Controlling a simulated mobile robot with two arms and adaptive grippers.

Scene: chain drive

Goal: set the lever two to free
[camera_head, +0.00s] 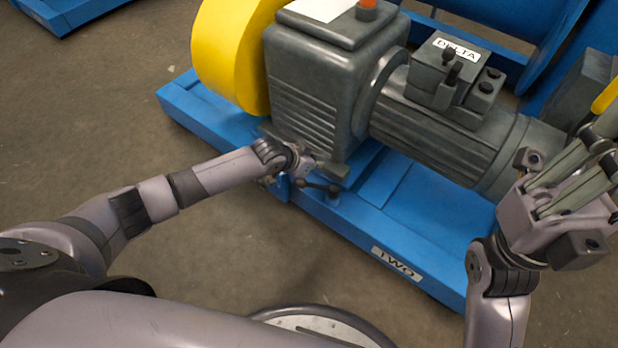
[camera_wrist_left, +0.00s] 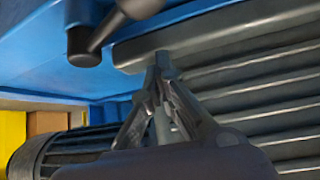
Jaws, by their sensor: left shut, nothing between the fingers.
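The lever (camera_head: 318,187), a dark handle with a round knob, sits at the front edge of the blue base marked TWO (camera_head: 397,263). In the left wrist view its dark bar and knob (camera_wrist_left: 85,46) show at the upper left. My left gripper (camera_head: 312,166) is just beside the lever, by the lower edge of the grey housing. Its fingertips (camera_wrist_left: 160,62) meet with nothing between them, and appear apart from the lever knob. My right gripper (camera_head: 603,150) is at the right, far from the lever, with its fingers spread. I cannot read the lever's setting.
The grey ribbed housing (camera_head: 310,100) and the motor (camera_head: 430,125) with a DELTA label stand on the blue base (camera_head: 360,215). A yellow guard (camera_head: 222,50) rises behind at the left. The floor in front of the base is clear.

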